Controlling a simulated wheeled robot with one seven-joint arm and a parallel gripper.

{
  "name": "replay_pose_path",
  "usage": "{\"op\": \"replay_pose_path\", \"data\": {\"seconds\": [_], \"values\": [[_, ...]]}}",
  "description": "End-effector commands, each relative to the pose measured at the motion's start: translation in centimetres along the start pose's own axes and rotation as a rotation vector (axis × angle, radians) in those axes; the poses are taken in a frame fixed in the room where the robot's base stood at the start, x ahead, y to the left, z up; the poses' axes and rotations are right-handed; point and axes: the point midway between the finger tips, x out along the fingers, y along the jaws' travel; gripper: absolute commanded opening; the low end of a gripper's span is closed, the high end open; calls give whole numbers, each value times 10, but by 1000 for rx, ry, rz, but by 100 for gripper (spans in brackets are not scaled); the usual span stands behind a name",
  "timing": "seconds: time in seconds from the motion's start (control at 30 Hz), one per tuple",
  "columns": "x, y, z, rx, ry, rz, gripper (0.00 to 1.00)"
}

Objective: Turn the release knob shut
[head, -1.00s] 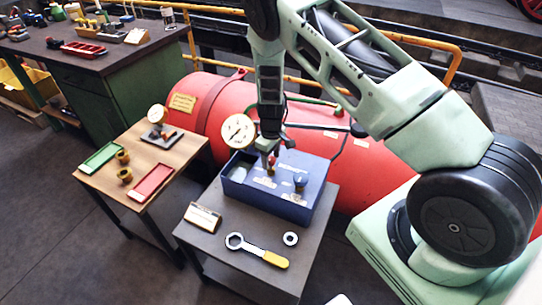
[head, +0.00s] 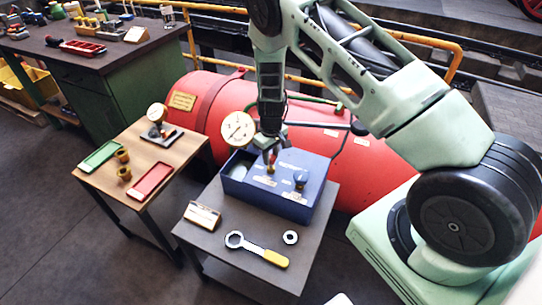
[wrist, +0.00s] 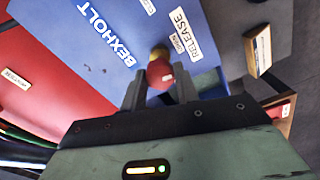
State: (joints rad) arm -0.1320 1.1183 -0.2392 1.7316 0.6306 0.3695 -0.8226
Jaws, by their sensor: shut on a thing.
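The blue test box (head: 262,205) stands on the small grey table, with a white "RELEASE" label (wrist: 187,34) and a smaller "OPEN" label on its top. The release knob (wrist: 160,73) has a red head on a brass base; in the wrist view it sits between my fingertips. My gripper (wrist: 160,88) is shut on the red head, with one finger on each side. In the head view my gripper (head: 270,153) points down at the box top. There the fingers mostly hide the red head, and the brass shows below them.
A second, dark blue knob (head: 301,179) stands right of the gripper. A round gauge (head: 238,128) is behind the box's left end. A wrench (head: 256,249), a ring (head: 290,237) and a sign (head: 202,215) lie in front. A red tank (head: 380,176) is behind.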

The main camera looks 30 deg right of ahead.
Motion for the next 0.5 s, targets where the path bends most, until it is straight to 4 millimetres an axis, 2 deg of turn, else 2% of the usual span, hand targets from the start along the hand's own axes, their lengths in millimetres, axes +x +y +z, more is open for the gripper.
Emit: {"op": "replay_pose_path", "data": {"seconds": [0.5], "values": [[0,0,0,482,1,0,8]]}}
